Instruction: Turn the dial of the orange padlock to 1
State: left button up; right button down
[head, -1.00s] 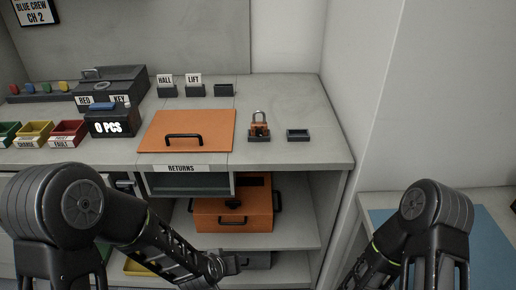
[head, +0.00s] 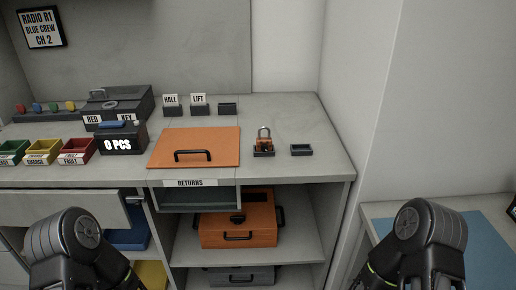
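The orange padlock (head: 264,142) stands upright on a small dark base near the right end of the grey counter, its shackle on top. Its dial is too small to read. My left arm shows at the lower left and my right arm at the lower right, both well in front of the padlock. Neither gripper shows; both are below the picture's bottom edge.
An orange panel with a black handle (head: 194,137) lies left of the padlock, a small dark tray (head: 301,150) right of it. An orange case (head: 240,222) sits on the shelf below. A wall rises beyond the counter's right end; a blue mat (head: 478,243) lies at right.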

aim_at(263, 147)
jog(key=i+j, duration=0.2)
jog(key=j, duration=0.2)
jog(key=i+j, duration=0.15)
jog(key=j, duration=0.25)
jog(key=i+j, duration=0.2)
jog(key=j, duration=0.15)
jog(key=i+j, duration=0.2)
jog(key=j, duration=0.2)
jog(key=z, duration=2.85)
